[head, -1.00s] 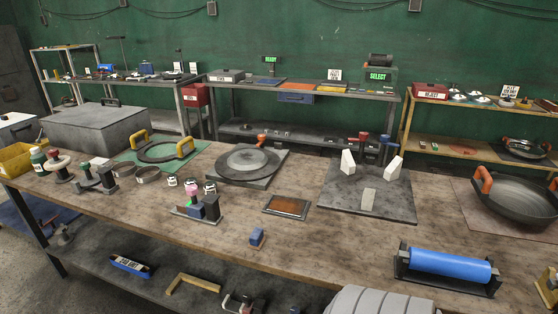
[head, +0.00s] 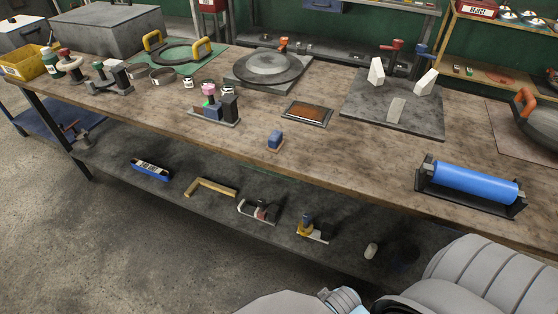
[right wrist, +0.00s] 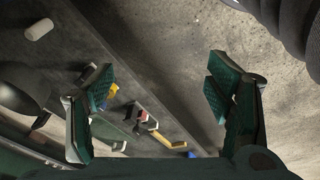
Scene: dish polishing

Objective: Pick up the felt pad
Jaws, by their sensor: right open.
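A small block with a blue top and a tan base (head: 275,141) sits near the front edge of the workbench (head: 340,165); it may be the felt pad, but I cannot tell its material. A small rack (head: 215,118) behind it to the left holds pink, blue and dark pieces. My right gripper (right wrist: 162,105) is open and empty in the right wrist view, with its green-lined fingers wide apart. It hangs over the lower shelf and floor, apart from everything. My left gripper is out of view.
A blue roller (head: 475,182) stands at the bench's right front. A brown-topped tray (head: 307,113) and a dark plate with pale blocks (head: 392,118) lie behind. The lower shelf (head: 225,210) carries several tools, including a white cylinder (head: 371,251), also in the wrist view (right wrist: 39,29).

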